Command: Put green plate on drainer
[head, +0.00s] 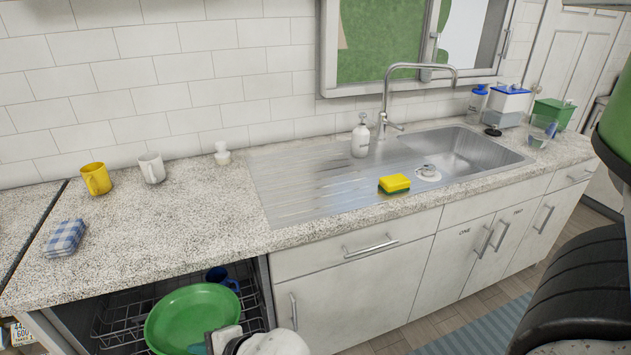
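The green plate (184,318) is at the lower left, over the dark wire rack of the open dishwasher below the counter. I cannot tell whether it rests on the rack. My gripper (222,337) is at the plate's lower right edge and overlaps it in the picture. My wrist hides part of the gripper, so its grip on the rim is unclear. The drainer (310,185) is the ridged steel board left of the sink basin, set into the counter. A yellow and green sponge (394,184) lies on its right front part.
A soap bottle (361,137) stands at the drainer's back right, near the tap (385,105). A blue mug (222,279) is in the rack (112,325) behind the plate. The counter (170,225) has yellow and white mugs and a checked cloth. The drainer's left and middle are clear.

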